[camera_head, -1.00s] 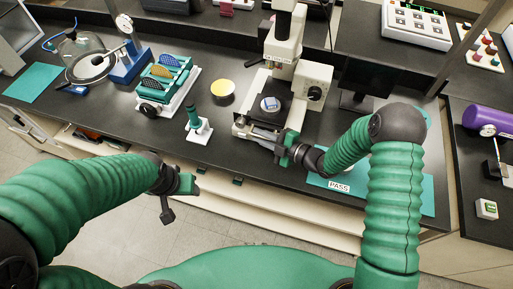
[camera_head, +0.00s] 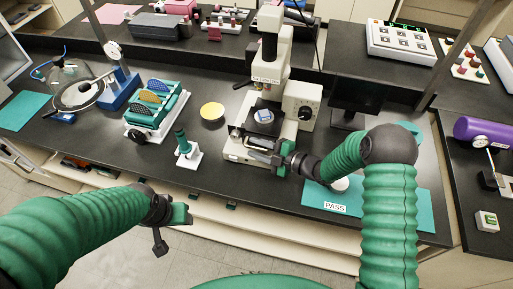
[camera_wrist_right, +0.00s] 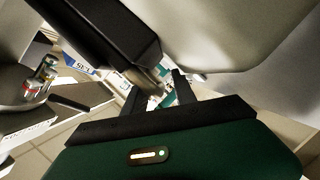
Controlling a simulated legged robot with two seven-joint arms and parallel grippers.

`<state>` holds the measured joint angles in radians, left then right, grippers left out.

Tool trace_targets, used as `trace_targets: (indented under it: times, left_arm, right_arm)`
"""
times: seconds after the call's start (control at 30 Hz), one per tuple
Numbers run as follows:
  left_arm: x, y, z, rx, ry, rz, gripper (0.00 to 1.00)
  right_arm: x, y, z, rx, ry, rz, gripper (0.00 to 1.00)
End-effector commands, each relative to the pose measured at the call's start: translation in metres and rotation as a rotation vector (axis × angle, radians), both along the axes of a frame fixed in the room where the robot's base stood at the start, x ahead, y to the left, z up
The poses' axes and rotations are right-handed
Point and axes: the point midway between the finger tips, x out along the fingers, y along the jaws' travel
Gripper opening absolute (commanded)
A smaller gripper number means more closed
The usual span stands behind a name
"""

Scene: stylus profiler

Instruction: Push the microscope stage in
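The white microscope (camera_head: 270,68) stands on the black bench in the head view. Its black stage (camera_head: 250,124) carries a small blue-and-white piece (camera_head: 264,116) below the column. My right gripper (camera_head: 262,156) is at the front of the microscope, low beside its base and just in front of the stage; I cannot tell whether it touches. In the right wrist view its two dark fingers (camera_wrist_right: 158,95) stand apart with nothing clearly between them, close to dark and pale surfaces. My left gripper (camera_head: 172,228) is in front of the bench, away from the microscope; its finger opening is unclear.
A green stand (camera_head: 187,148), a yellow disc (camera_head: 212,111) and a rack of coloured plates (camera_head: 157,108) lie left of the microscope. A dark monitor (camera_head: 357,97) and a teal PASS mat (camera_head: 398,205) are on the right. A glass dome (camera_head: 72,78) stands far left.

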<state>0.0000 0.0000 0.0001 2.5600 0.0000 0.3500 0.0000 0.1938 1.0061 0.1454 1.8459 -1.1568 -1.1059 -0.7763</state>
Motion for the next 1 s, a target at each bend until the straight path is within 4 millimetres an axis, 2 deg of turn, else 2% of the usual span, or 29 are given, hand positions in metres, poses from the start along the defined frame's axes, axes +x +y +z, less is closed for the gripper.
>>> trace_targets:
  times: [0.17,0.5,0.7,0.83,1.0]
  left_arm:
    - [0.000,0.000,-0.004,0.000,0.000,0.000,0.55]
    - [0.000,0.000,-0.019,0.000,0.000,0.000,0.55]
    - [0.000,0.000,-0.024,0.000,0.000,0.000,0.55]
    - [0.000,0.000,-0.025,0.000,0.000,0.000,0.55]
    - [0.000,0.000,-0.024,0.000,0.000,0.000,0.55]
  right_arm:
    - [-0.008,-0.013,0.003,-0.002,0.000,-0.001,0.34]
    - [-0.062,-0.090,0.022,0.000,-0.002,-0.005,0.34]
    - [-0.087,-0.125,0.032,0.000,0.001,-0.002,0.34]
    - [-0.094,-0.134,0.035,0.001,0.001,0.000,0.34]
    - [-0.095,-0.135,0.036,0.002,0.001,0.000,0.34]
